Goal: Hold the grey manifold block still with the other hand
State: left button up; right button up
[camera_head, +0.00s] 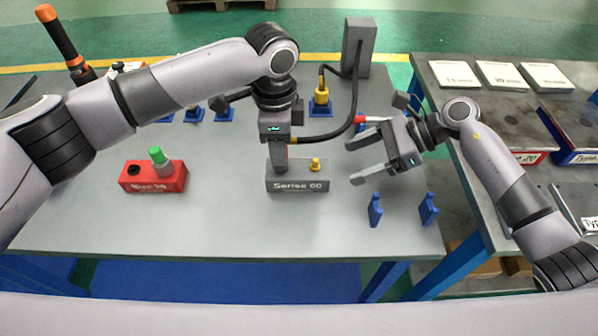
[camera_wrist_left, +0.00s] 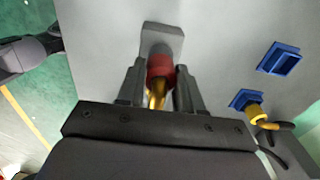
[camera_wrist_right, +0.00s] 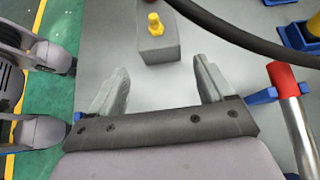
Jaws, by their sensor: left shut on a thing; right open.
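The grey manifold block (camera_head: 298,185), marked "Series 60", sits on the grey table with a yellow fitting (camera_head: 315,164) upright on its right part. My left gripper (camera_head: 279,165) points down at the block's left part. In the left wrist view it is shut on a red and brass piece (camera_wrist_left: 160,72) above the block (camera_wrist_left: 162,38); whether that piece touches the block is unclear. My right gripper (camera_head: 355,164) is open and empty, right of the block and apart from it. In the right wrist view the block (camera_wrist_right: 158,45) is ahead, beyond the open fingers (camera_wrist_right: 158,88).
A black hose (camera_head: 345,128) loops behind the block to a grey post (camera_head: 358,45). A red block (camera_head: 153,182) with a green-topped part stands left. Empty blue holders (camera_head: 375,210) stand front right. A silver cylinder with a red end (camera_wrist_right: 290,105) lies beside my right gripper.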

aim_at(329, 172)
jog(key=shift+x, duration=3.75)
jog(key=c, duration=1)
